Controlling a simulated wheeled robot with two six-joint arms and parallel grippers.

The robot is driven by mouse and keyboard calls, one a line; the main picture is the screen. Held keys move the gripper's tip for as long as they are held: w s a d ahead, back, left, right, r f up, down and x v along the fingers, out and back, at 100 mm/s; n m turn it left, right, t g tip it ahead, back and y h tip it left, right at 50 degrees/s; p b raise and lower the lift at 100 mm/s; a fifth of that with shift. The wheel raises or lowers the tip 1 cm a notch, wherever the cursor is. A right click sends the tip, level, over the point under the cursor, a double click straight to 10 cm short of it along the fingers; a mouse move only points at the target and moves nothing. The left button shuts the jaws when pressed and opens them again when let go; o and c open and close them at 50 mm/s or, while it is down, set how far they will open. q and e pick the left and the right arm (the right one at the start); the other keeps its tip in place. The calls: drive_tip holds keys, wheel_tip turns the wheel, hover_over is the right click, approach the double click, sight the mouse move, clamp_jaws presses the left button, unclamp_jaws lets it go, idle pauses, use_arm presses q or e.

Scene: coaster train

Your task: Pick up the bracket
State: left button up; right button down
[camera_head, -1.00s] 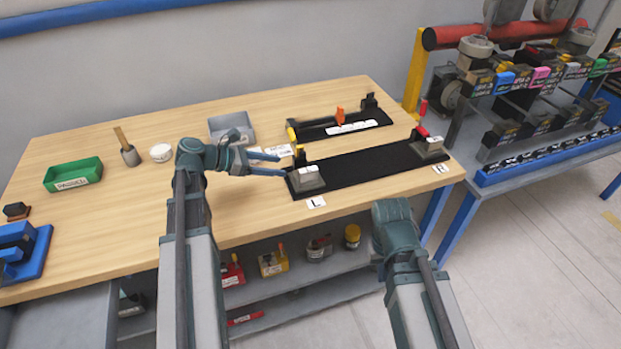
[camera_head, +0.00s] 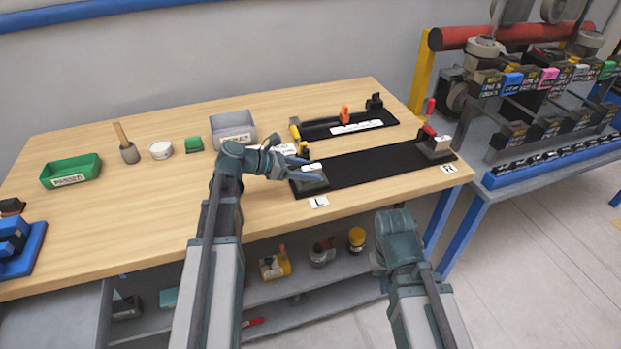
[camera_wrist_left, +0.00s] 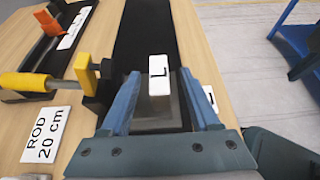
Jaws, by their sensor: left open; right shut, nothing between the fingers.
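Two grey brackets stand on the long black fixture board (camera_head: 370,166). The left bracket (camera_head: 312,181) is near the L card, and the right bracket (camera_head: 436,147) is near the R card. My left gripper (camera_head: 313,168) is open at the left bracket. In the left wrist view, the open fingers (camera_wrist_left: 159,80) lie on either side of the grey bracket (camera_wrist_left: 164,113) with its white L label; contact cannot be told. My right arm is low at the front of the table, and its fingers are not visible.
A yellow-handled clamp (camera_wrist_left: 62,82) stands close beside the left fingers. A "ROD 20 cm" card (camera_wrist_left: 44,134) lies near it. A second black board (camera_head: 345,128) is behind. A grey bin (camera_head: 233,128) and green bin (camera_head: 71,172) stand further left.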

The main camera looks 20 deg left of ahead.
use_arm(q)
drive_tip(key=shift+w+d+f, duration=0.25)
drive_tip(key=shift+w+d, duration=0.1)
drive_tip(key=shift+d, duration=0.1)
clamp_jaws()
idle(1.1)
